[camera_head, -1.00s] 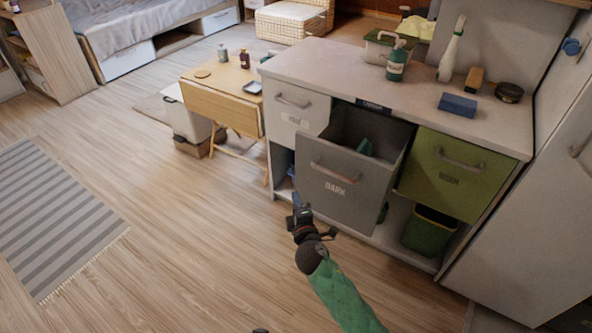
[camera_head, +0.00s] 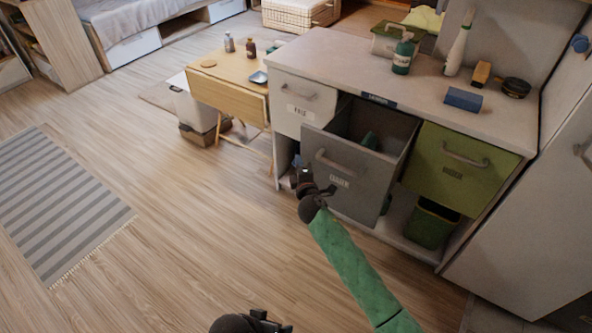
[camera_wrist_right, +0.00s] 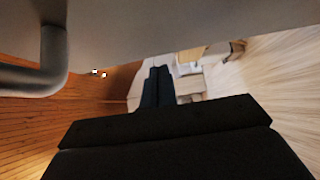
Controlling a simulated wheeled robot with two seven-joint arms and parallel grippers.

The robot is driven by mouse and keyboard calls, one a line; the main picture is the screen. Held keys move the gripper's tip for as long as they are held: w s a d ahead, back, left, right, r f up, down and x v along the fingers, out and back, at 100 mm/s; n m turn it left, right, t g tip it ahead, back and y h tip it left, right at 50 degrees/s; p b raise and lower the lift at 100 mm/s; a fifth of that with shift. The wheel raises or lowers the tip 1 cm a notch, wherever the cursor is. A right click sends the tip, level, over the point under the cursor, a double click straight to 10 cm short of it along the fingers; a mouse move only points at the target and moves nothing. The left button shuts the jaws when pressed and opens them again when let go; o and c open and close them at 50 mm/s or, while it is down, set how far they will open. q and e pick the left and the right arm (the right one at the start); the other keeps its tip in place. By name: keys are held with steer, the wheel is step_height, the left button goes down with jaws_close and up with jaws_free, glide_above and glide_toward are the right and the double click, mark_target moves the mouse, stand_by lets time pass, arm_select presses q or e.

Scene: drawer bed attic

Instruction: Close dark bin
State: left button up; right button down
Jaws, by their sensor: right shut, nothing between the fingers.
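The dark bin (camera_head: 345,182) is the grey drawer in the middle of the cabinet. In the right wrist view the closed dark fingers (camera_wrist_right: 157,86) show below a grey surface with a curved handle (camera_wrist_right: 50,55) at left. My left gripper (camera_head: 262,321) is partly in view at the bottom edge; its jaws are unclear.
A white drawer (camera_head: 305,105) and a green drawer (camera_head: 458,170) flank the bin, both closed. A green bin (camera_head: 430,225) stands on the lower shelf. Bottles and a blue block (camera_head: 463,99) are on the counter. A wooden table (camera_head: 225,85) stands left. The floor in front is open.

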mark_target(337, 120)
arm_select(q)
steer(key=shift+s+a+r, duration=0.1)
steer(key=shift+r, duration=0.35)
arm_select(e)
steer(key=shift+w+d, duration=0.3)
steer(key=shift+w, duration=0.2)
steer(key=shift+w, duration=0.1)
